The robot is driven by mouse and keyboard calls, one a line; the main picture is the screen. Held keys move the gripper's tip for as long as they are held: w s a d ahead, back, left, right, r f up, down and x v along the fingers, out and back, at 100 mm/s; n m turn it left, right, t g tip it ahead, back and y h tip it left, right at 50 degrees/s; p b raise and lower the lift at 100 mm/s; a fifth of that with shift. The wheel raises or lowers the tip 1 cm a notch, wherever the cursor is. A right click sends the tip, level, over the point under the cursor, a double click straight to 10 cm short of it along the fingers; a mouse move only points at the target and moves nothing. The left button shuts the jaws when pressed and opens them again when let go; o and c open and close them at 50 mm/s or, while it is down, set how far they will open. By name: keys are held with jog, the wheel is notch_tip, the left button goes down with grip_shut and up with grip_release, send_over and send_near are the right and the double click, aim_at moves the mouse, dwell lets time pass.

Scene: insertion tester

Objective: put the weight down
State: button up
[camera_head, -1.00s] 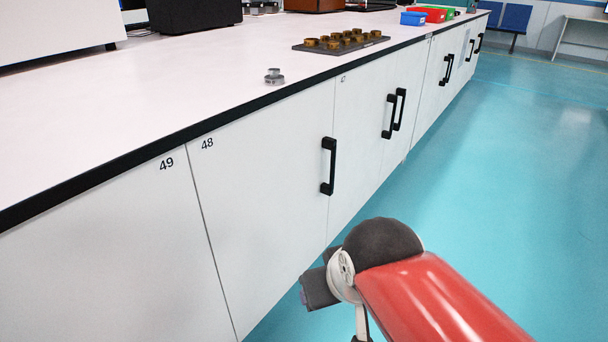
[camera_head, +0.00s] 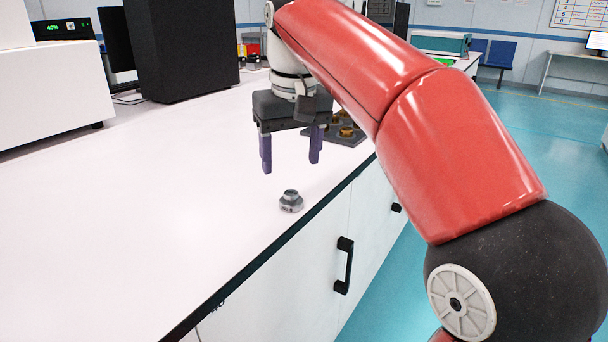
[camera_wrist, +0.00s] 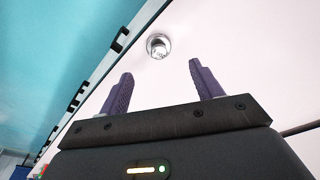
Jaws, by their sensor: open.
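The weight (camera_head: 291,201) is a small silver metal piece with a knob on top. It stands upright on the white bench top (camera_head: 130,230), near the front edge. My gripper (camera_head: 290,167) is open and empty above the bench, with its two purple fingers pointing down. In the head view the weight shows below the fingertips and is apart from them. In the wrist view the weight (camera_wrist: 158,46) lies beyond the fingertips, between their lines, and nothing is between the fingers (camera_wrist: 160,78).
A dark tray (camera_head: 350,139) with brass pieces stands behind my gripper, partly hidden by my arm. A black box (camera_head: 182,50) and a white machine (camera_head: 50,85) stand at the back left. The bench's dark front edge runs close to the weight. The left bench top is clear.

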aim_at(291, 193)
jog(key=shift+w, duration=0.3)
notch_tip(291, 193, down, 6)
jog(key=shift+f+b, duration=0.2)
jog(key=shift+b, duration=1)
jog(key=shift+w+f, duration=0.1)
jog(key=shift+f, duration=0.4)
jog(key=shift+r, duration=0.1)
jog(key=c, duration=1.3)
